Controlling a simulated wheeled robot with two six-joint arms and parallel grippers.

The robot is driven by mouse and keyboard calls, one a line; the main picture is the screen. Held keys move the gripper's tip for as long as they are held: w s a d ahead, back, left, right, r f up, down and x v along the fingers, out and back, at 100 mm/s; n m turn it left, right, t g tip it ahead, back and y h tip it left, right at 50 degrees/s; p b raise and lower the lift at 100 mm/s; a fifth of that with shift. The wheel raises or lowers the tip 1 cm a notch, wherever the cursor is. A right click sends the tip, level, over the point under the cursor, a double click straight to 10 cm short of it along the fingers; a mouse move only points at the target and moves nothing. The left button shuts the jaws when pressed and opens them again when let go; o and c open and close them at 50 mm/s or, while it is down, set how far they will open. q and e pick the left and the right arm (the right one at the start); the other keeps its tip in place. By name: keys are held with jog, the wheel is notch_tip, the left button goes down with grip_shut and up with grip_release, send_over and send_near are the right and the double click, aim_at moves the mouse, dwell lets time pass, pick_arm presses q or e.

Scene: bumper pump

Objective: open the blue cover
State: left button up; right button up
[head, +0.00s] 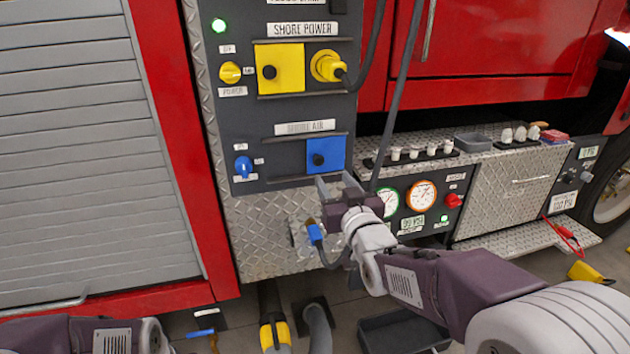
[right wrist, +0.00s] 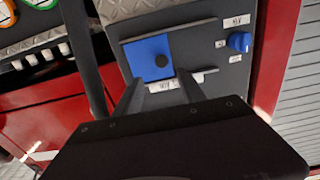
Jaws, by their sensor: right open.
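The blue cover (head: 326,154) is a square plate with a black knob (head: 318,159), set between two dark rails on the grey panel under an air label. It looks shut. In the right wrist view the blue cover (right wrist: 149,58) and its knob (right wrist: 162,61) show just ahead of the fingertips. My right gripper (head: 335,184) is open and empty, just below the cover and apart from the knob as far as I can tell. Its two fingers (right wrist: 160,82) point toward the cover in the wrist view. Of my left arm only a link shows at the lower left; its gripper is not visible.
A blue turn knob (head: 243,166) sits left of the cover. Above are a yellow cover (head: 279,68) and a yellow plug (head: 327,66) with a dark cable. A dark hose (head: 397,95) hangs right of the cover. A blue-ended connector (head: 315,233) hangs below the panel.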

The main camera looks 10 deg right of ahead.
aim_at(319, 161)
jog(key=w, duration=0.9)
jog(key=shift+a, duration=0.35)
grip_shut()
dwell(0.9)
